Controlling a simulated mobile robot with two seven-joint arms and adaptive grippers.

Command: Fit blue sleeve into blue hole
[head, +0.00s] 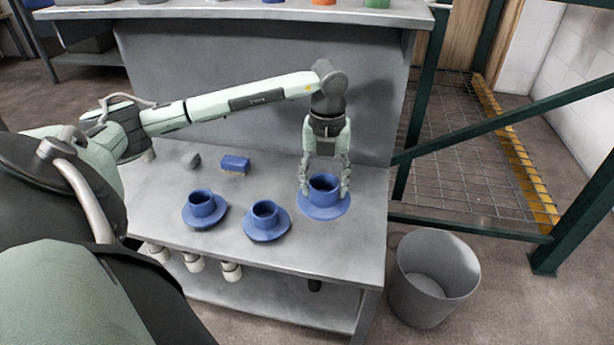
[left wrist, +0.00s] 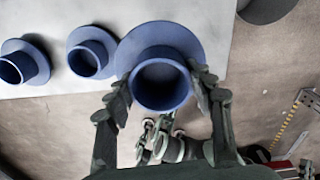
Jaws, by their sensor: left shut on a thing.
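My left gripper (head: 325,180) is shut on a blue flanged sleeve (head: 323,208), with one finger on each side of its upright collar. The left wrist view shows the same sleeve (left wrist: 160,82) between the fingers of my left gripper (left wrist: 160,88), its round opening facing the camera. The sleeve looks larger than the others there and seems raised above the bench; the gap is hard to judge. Two more blue flanged sleeves stand upright on the bench, one at left (head: 203,209) and one in the middle (head: 265,221). I cannot make out a blue hole. My right gripper is not in view.
On the grey bench (head: 165,170) lie a blue block-like brush (head: 235,164) and a small dark block (head: 191,160). An upper shelf (head: 240,13) holds coloured items, cut off by the frame. A grey bin (head: 433,278) stands right of the bench; green frame bars (head: 500,120) stand behind it.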

